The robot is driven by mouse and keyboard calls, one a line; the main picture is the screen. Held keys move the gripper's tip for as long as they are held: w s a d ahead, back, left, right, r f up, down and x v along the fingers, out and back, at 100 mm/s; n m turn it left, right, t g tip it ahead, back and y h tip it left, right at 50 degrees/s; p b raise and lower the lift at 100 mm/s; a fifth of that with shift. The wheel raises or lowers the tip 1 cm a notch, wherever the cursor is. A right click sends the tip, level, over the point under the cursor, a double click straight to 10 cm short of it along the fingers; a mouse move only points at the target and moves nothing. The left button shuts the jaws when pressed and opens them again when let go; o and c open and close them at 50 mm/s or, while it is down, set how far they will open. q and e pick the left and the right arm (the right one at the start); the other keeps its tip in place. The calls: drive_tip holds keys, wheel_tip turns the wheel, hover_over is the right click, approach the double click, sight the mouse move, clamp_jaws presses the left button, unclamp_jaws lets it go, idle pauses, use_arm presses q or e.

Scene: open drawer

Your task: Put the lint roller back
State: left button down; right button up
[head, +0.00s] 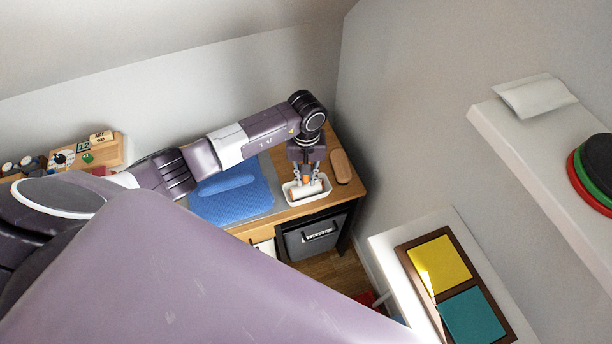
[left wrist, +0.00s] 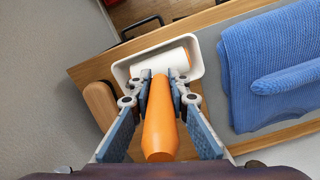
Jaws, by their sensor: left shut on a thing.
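The lint roller has an orange handle (left wrist: 160,125) and a white roll (left wrist: 161,64). My left gripper (head: 306,178) is shut on the handle, with one finger on each side of it, and points down at the desk. The roll lies within the outline of a small white tray (head: 287,189) at the desk's right end. The tray also shows in the left wrist view (left wrist: 197,48). I cannot tell whether the roll touches the tray's bottom. My right gripper is not in view.
A brown oblong block (head: 341,166) lies right of the tray. A folded blue cloth (head: 229,203) lies on a grey mat to the left. Below the desk top is a dark drawer unit (head: 312,236). Walls stand close behind and to the right.

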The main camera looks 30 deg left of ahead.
use_arm(q)
drive_tip(key=shift+f, duration=0.25)
drive_tip(key=shift+f, duration=0.2)
drive_tip(key=c, duration=1.8)
unclamp_jaws()
drive_tip(key=shift+c, duration=0.2)
drive_tip(key=shift+r, duration=0.1)
